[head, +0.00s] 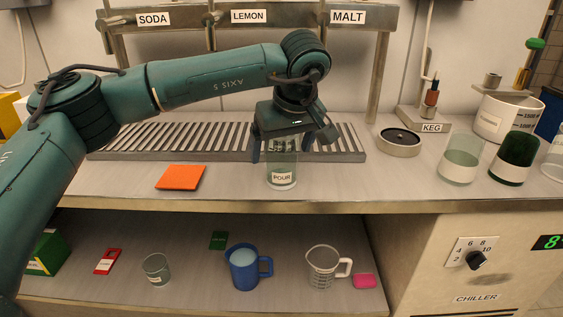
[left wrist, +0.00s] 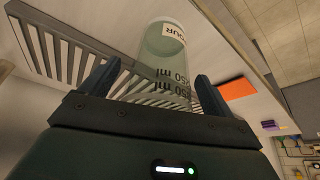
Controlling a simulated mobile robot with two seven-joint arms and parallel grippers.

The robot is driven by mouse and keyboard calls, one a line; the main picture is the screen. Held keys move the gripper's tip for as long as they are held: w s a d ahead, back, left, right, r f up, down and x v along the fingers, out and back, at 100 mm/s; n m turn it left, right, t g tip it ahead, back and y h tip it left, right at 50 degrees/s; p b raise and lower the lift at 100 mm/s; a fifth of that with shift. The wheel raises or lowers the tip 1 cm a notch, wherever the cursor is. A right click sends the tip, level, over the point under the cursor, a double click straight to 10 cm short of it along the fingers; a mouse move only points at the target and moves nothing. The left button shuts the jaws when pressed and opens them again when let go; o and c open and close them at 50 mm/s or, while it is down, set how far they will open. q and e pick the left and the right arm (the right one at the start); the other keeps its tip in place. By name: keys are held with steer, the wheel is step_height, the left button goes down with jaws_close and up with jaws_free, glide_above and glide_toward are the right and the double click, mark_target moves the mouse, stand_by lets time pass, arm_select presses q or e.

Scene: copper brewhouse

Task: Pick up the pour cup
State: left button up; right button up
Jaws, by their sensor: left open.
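The pour cup (head: 282,178) is a clear glass with a white "POUR" label. It stands upright on the counter in front of the slatted drip tray. My left gripper (head: 283,155) is above it, pointing down, with its fingers apart on either side of the cup's upper part. The left wrist view shows the cup (left wrist: 163,45), with its ml markings, between the two open fingers (left wrist: 158,72). I cannot tell whether a finger touches the glass. My right gripper is not in view.
An orange mat (head: 181,177) lies left of the cup. The drip tray (head: 120,142) runs behind it. To the right are a round metal dish (head: 399,148), a clear glass (head: 460,160) and a dark green glass (head: 514,160). A blue mug (head: 243,272) stands on the lower shelf.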

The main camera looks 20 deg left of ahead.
arm_select(q)
steer(key=c, duration=1.2)
steer(key=shift+r, duration=0.2)
